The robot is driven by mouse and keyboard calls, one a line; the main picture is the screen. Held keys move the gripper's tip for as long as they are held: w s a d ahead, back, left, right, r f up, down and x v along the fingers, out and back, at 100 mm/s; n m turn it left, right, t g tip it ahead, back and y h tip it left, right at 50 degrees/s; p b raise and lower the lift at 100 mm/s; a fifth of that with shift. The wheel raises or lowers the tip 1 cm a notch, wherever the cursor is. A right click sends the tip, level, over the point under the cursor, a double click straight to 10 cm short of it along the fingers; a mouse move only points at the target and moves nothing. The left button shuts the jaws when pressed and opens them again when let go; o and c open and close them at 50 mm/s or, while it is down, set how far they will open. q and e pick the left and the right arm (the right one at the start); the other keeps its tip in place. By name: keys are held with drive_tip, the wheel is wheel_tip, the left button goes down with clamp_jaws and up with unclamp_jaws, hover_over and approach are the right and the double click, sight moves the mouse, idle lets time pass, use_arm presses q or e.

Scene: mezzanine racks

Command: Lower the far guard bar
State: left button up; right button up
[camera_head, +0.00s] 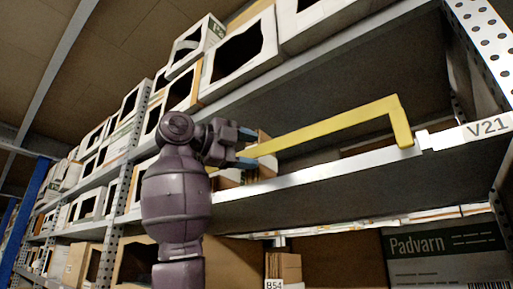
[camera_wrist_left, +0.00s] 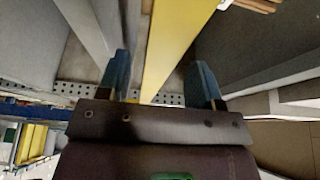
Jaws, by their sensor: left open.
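A yellow guard bar (camera_head: 325,130) runs along the front of a rack shelf in the head view. Its right end bends down to the shelf edge near the V21 label. Its left part passes behind my left gripper (camera_head: 248,148). The left gripper is open, with blue fingertips above and below the bar's line. In the left wrist view the yellow bar (camera_wrist_left: 180,40) runs between the two spread fingers of the left gripper (camera_wrist_left: 162,85), with a gap to the right finger. Whether either finger touches it, I cannot tell. My right gripper is not in view.
The shelf edge (camera_head: 330,172) runs just below the bar. Open cardboard boxes (camera_head: 238,57) fill the shelf above, and a brown box (camera_head: 262,150) stands behind the gripper. A grey Padvarn box (camera_head: 445,255) sits on the lower level. The shelf behind the bar's right part looks mostly empty.

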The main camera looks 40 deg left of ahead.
use_arm(q)
drive_tip(key=shift+x, duration=1.15)
drive_tip(key=shift+c, duration=0.2)
clamp_jaws()
